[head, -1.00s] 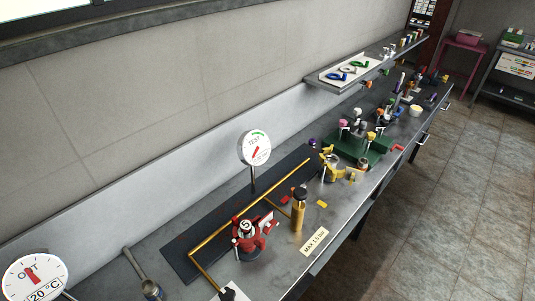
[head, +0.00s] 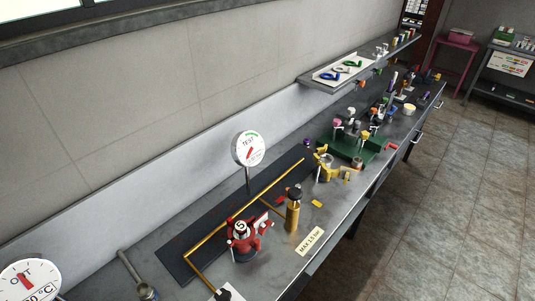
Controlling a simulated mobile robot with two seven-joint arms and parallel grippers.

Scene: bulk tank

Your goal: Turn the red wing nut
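A red fitting (head: 240,247) with a white cap marked 5 stands near the front of the grey bench, beside the brass pipe (head: 222,240). Red wing-like parts stick out on its right side. A small red piece (head: 282,199) lies on the dark mat behind the brass cylinder (head: 293,216), and another red piece (head: 392,147) sits near the green base. I cannot tell for sure which of these is the red wing nut. Neither of my grippers shows in the head view.
A round TEST gauge (head: 249,149) stands on a post behind the pipe. A thermometer dial (head: 28,280) is at lower left. A green base (head: 352,151) with several fittings stands farther along. A wall shelf (head: 318,80) overhangs the bench. The tiled floor (head: 430,220) at right is clear.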

